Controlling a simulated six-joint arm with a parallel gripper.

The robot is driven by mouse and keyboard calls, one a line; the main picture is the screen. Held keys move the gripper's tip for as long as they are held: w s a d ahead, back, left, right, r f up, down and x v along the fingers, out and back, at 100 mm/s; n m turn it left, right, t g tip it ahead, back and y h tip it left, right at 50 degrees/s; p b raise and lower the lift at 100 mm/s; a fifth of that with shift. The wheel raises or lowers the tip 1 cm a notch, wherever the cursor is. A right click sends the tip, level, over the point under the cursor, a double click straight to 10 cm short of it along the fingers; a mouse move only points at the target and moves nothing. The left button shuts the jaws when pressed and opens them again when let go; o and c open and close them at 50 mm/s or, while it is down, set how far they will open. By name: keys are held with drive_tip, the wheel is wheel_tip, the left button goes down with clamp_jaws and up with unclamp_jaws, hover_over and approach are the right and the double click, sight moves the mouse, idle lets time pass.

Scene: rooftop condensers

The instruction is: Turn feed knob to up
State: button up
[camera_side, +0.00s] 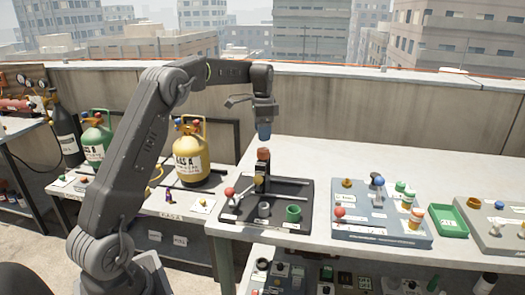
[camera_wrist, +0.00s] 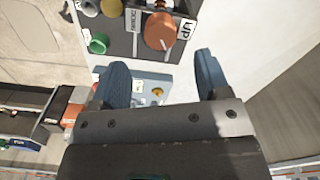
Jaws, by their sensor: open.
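An orange round knob (camera_wrist: 160,31) sits between a label reading UP on its right and one that seems to read DOWN on its left in the wrist view. A pale mark shows near its lower right edge. In the side view the orange knob (camera_side: 263,154) tops a black post on the dark panel (camera_side: 236,214). My gripper (camera_side: 263,132) hangs just above the knob, pointing down and apart from it. In the wrist view my gripper (camera_wrist: 162,75) has its two blue fingers spread with nothing between them.
The dark panel also bears a red ball-topped lever (camera_side: 229,191) and a green cup-like part (camera_side: 293,213). A grey-blue panel (camera_side: 385,232) and a green tray (camera_side: 448,221) lie to the right. A yellow gas cylinder (camera_side: 191,160) stands left. The table behind is clear.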

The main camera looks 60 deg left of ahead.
sight(263, 150)
wheel_tip(263, 150, down, 7)
drive_tip(key=shift+f, duration=0.15)
drive_tip(key=shift+c, duration=0.3)
drive_tip(key=c, duration=0.9)
drive_tip(key=shift+o, duration=0.2)
drive_tip(key=shift+n, duration=0.3)
drive_tip(key=n, duration=0.5)
drive_tip(key=shift+n, duration=0.3)
drive_tip(key=n, duration=0.5)
drive_tip(key=shift+n, duration=0.3)
